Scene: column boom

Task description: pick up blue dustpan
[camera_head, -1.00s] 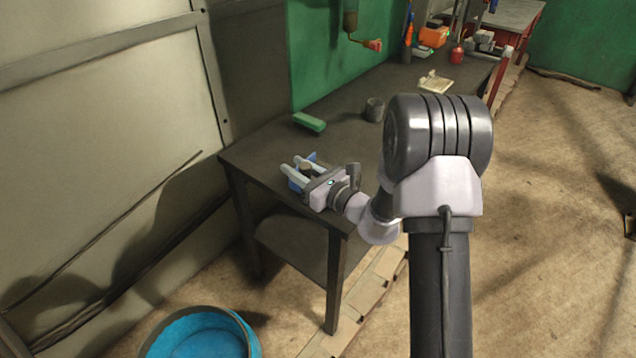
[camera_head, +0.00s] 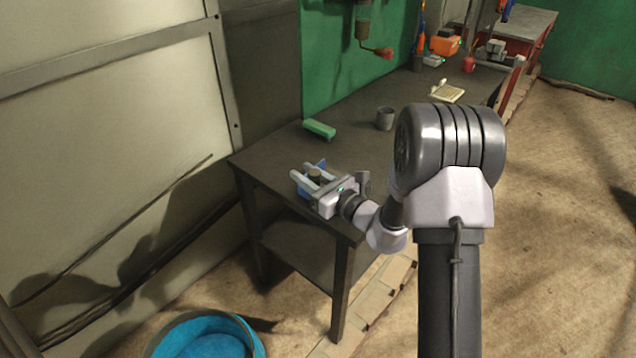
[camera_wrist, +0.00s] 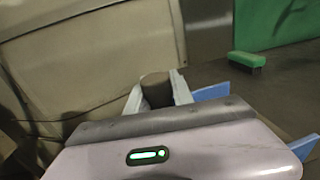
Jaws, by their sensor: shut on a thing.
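The blue dustpan (camera_head: 300,188) is at the near left end of the dark table, mostly hidden under my gripper. Blue parts of it also show to the right of my gripper in the wrist view (camera_wrist: 212,92). My gripper (camera_head: 304,172) reaches over the table end with its two pale fingers on either side of a short brown, round-topped piece, which looks like the dustpan's handle. This piece stands between the fingers in the wrist view (camera_wrist: 155,88). My gripper is shut on it. I cannot tell whether the dustpan touches the table.
A green brush or block (camera_head: 319,129) lies behind the dustpan, near the wall. A blue tub (camera_head: 210,338) is on the floor at the front left.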

